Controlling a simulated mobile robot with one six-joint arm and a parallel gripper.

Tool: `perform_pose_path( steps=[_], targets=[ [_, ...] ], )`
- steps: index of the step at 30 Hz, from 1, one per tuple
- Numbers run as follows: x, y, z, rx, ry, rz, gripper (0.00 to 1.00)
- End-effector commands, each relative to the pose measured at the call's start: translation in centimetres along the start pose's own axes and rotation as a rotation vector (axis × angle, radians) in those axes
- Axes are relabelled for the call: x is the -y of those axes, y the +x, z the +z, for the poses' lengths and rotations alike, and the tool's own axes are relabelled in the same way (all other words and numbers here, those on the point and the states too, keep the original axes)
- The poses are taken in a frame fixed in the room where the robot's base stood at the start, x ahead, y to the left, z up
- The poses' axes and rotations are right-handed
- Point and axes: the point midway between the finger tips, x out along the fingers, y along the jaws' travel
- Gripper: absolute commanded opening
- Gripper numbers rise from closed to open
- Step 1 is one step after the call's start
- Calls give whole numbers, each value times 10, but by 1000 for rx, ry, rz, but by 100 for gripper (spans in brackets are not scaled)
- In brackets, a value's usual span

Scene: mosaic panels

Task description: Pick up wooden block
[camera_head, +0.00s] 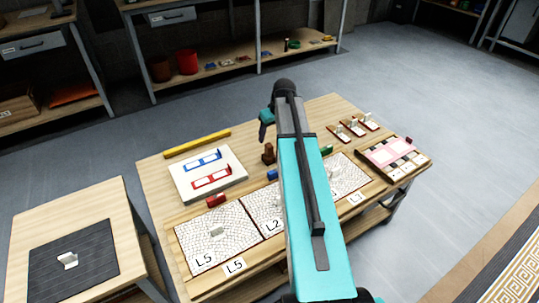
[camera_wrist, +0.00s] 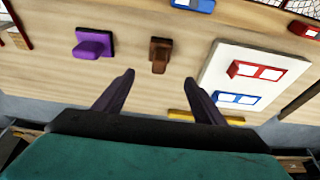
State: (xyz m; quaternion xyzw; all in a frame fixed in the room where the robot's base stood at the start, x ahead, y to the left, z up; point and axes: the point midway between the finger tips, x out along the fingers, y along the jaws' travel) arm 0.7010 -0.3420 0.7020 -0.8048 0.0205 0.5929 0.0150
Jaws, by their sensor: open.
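A brown wooden block (camera_head: 268,153) stands on the work table (camera_head: 168,182), just left of my arm in the head view. In the wrist view the brown block (camera_wrist: 160,54) has a wider base with a narrower part sticking up. My gripper (camera_wrist: 159,82) is open and empty, with its two dark fingers spread. The block lies ahead of the gap between the fingertips, apart from them. In the head view my arm covers part of the table, and the fingertips are hard to make out.
A purple block (camera_wrist: 94,43) sits beside the brown block. A white board (camera_head: 207,173) with blue and red frames lies on the other side. A yellow bar (camera_head: 197,144), a blue block (camera_head: 272,175) and mosaic panels (camera_head: 215,235) are also on the table.

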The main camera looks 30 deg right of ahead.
Motion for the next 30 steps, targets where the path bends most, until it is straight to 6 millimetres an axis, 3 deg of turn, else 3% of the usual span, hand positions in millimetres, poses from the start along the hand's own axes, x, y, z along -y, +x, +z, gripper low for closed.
perform_pose_path(
  steps=[8,24,30],
  targets=[
    [-2,11,1,2,2,0,64],
    [-3,77,1,2,3,0,64],
    [-3,86,1,0,3,1,64]
  ],
)
